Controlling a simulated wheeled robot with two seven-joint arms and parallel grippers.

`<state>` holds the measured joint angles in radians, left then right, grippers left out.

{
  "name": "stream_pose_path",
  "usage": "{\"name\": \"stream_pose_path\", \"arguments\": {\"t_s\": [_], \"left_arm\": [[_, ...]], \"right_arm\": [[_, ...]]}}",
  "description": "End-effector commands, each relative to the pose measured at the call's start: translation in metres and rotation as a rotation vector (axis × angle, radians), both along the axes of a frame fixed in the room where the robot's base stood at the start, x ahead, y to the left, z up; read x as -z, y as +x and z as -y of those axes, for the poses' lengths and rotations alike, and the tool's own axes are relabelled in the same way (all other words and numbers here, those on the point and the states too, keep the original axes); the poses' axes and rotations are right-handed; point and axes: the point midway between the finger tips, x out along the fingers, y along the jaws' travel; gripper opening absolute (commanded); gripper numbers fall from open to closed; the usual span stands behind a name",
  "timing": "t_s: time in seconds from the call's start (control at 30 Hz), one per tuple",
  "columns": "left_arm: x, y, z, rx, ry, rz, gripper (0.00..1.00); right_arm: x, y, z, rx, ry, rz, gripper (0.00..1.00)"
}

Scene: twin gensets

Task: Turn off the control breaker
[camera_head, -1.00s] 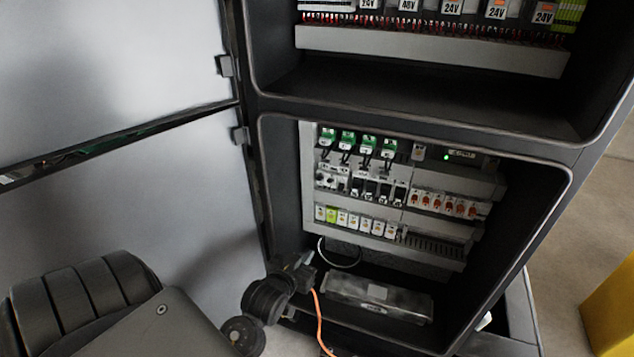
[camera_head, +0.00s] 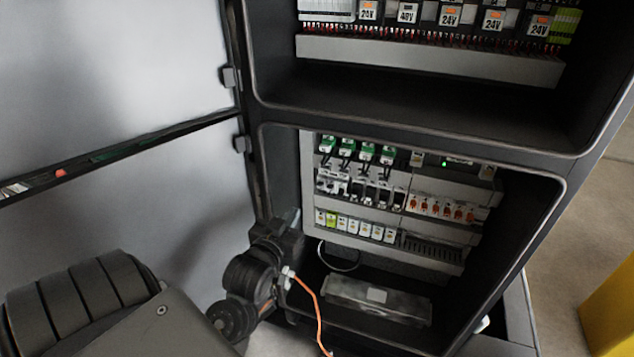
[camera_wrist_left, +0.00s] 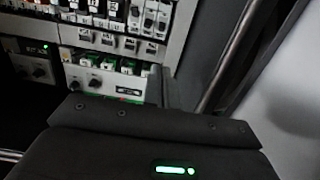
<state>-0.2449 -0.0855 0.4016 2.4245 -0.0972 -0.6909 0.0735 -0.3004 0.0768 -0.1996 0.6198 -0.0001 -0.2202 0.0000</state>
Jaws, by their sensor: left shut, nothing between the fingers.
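The lower cabinet compartment holds a breaker panel (camera_head: 405,211) with several rows of devices. A row of black-and-white breakers (camera_head: 362,189) lies in the middle left, with orange-marked switches (camera_head: 440,207) to its right. Which one is the control breaker cannot be told. My left gripper (camera_head: 293,222) is at the compartment's left edge, left of the panel and apart from the breakers. In the left wrist view, its fingers (camera_wrist_left: 162,86) show as one dark upright shape, shut and empty, in front of the device rows (camera_wrist_left: 100,62). My right gripper is not in view.
An open grey door (camera_head: 90,215) stands at the left, close to my left arm. The compartment's dark frame (camera_head: 540,240) bounds the opening. A grey box (camera_head: 378,297) lies on its floor. An orange cable (camera_head: 312,297) hangs by my wrist. An upper compartment shows 24V units (camera_head: 450,17).

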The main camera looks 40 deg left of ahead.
Motion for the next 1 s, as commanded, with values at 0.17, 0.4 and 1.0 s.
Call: {"name": "stream_pose_path", "arguments": {"t_s": [0.17,0.4,1.0], "left_arm": [[0.0,0.038,-0.013,0.0,-0.001,-0.001,0.0],[0.005,0.088,-0.03,0.0,-0.001,-0.001,0.0],[0.017,0.157,-0.055,0.0,0.0,-0.001,0.0]], "right_arm": [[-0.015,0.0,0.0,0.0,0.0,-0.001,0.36],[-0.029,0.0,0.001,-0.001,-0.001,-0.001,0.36],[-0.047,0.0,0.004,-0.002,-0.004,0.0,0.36]]}}
